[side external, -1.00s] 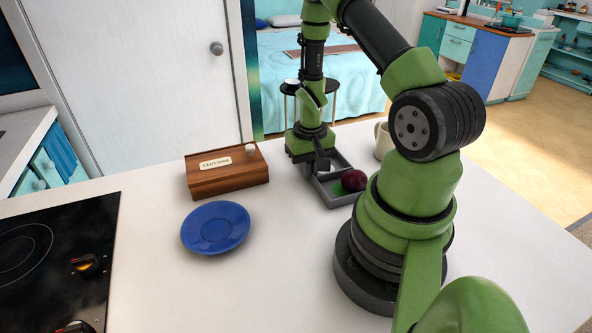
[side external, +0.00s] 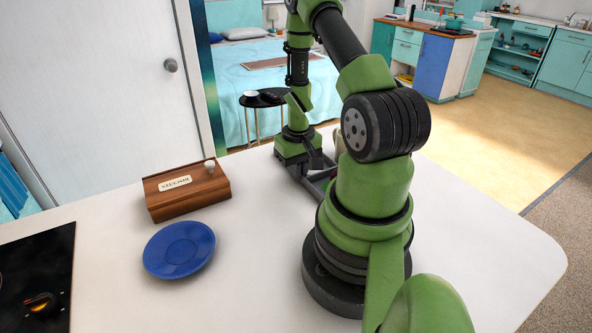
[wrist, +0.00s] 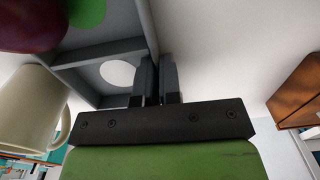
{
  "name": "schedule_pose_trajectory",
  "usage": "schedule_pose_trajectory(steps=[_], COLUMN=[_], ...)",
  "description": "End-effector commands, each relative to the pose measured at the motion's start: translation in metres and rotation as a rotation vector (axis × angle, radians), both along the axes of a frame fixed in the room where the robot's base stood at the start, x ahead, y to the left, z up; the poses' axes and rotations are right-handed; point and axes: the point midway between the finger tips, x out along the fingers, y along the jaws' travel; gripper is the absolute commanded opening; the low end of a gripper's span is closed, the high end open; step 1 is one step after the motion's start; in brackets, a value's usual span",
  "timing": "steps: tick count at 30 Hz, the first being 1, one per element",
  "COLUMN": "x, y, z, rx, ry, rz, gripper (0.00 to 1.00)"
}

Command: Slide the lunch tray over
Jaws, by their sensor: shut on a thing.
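The grey lunch tray (side external: 319,187) lies on the white counter behind my arm, which hides most of it in the side view. In the wrist view the divided tray (wrist: 104,50) fills the upper left, with a dark red round fruit (wrist: 28,22), a green disc (wrist: 88,12) and a white disc (wrist: 117,73) in its compartments. My gripper (side external: 312,168) is low at the tray's near-left side. In the wrist view its fingers (wrist: 158,62) are close together at the tray's side wall, shut on it.
A cream mug (wrist: 28,108) stands close beside the tray. A wooden box (side external: 187,191) with a label and a blue plate (side external: 179,250) sit on the left of the counter, apart from the tray. A dark hob (side external: 38,280) is at the far left.

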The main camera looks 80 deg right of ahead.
Motion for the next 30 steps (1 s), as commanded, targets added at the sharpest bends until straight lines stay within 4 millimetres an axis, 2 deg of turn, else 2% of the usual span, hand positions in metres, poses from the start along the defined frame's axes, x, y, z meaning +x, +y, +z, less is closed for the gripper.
schedule_pose_trajectory(steps=[2, 3, 6, 17, 20, 30], x=[0.0, 0.0, 0.0, 0.001, 0.001, 0.001], y=[0.0, 0.0, 0.0, 0.0, -0.001, -0.001], z=[0.0, 0.0, 0.0, 0.005, 0.017, 0.076], rx=[0.0, 0.0, 0.0, -0.001, -0.003, -0.005], ry=[0.0, 0.0, 0.0, -0.001, -0.003, -0.004], rz=[-0.001, -0.001, -0.001, -0.001, 0.0, -0.001], gripper=[0.0, 0.14, 0.35, 0.35, 0.35, 0.35])
